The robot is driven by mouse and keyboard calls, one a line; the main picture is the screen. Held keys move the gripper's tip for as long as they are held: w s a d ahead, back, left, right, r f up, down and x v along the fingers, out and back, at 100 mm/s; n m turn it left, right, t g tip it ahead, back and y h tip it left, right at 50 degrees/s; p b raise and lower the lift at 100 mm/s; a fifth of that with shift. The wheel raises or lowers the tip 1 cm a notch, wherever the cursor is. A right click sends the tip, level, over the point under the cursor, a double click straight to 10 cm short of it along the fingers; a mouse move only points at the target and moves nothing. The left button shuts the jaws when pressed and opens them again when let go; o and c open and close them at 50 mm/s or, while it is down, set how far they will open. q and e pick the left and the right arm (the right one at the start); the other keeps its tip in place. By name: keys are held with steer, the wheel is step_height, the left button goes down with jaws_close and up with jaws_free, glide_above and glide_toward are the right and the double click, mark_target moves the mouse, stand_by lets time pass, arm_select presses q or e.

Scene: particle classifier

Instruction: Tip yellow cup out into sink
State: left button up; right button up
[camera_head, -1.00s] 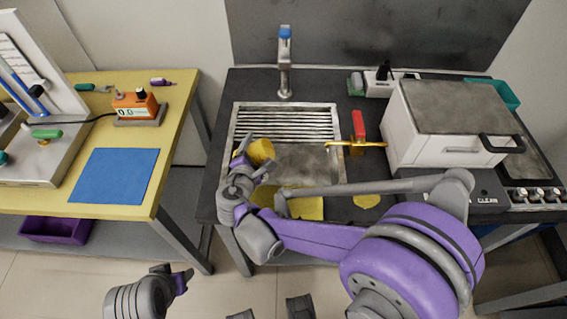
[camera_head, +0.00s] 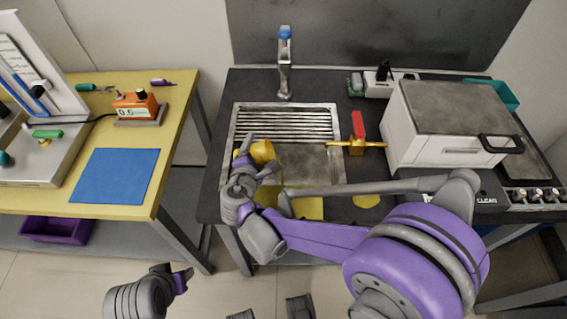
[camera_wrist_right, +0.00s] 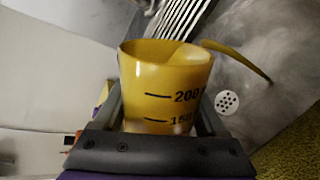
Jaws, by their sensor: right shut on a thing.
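The yellow cup (camera_head: 262,152) is over the left part of the metal sink (camera_head: 326,172), tilted in the head view. My right gripper (camera_head: 257,162) is shut on it. In the right wrist view the yellow cup (camera_wrist_right: 165,85) sits between the fingers and shows dark volume marks. A curved yellow streak (camera_wrist_right: 240,58) runs from near its rim over the sink; I cannot tell if it is contents or a solid part. The inside of the cup is mostly hidden. My left gripper (camera_head: 183,280) is low at the left, apart from the sink; its jaw opening is unclear.
A faucet (camera_head: 285,65) stands behind the sink. A red and yellow tool (camera_head: 358,135) lies at its right edge, beside a grey box (camera_head: 450,120). Yellow flat pieces (camera_head: 367,201) lie near the counter front. A yellow table (camera_head: 180,100) with a blue mat (camera_head: 115,175) is left.

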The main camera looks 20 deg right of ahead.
steer(key=shift+r+m+y+p, duration=0.35)
steer(key=shift+m+y+p, duration=0.05)
steer(key=shift+m+p, duration=0.1)
stand_by(0.6)
steer(key=shift+s+d+r+m+y+p, duration=0.15)
steer(key=shift+d+r+m+y+p, duration=0.2)
steer(key=shift+d+m, duration=0.2)
stand_by(0.9)
steer(key=shift+d+r+m+y+p, duration=0.2)
steer(key=shift+r+m+y+p, duration=0.35)
steer(key=shift+m, duration=0.2)
stand_by(1.1)
steer(key=shift+d+r+m+t+y+p, duration=0.3)
steer(key=shift+r+m+y+p, duration=0.3)
steer(key=shift+m, duration=0.4)
stand_by(1.3)
steer(key=shift+s+d+r+m+y, duration=0.1)
steer(key=shift+d+r+m+y, duration=0.15)
steer(key=shift+m+y, duration=0.3)
stand_by(0.8)
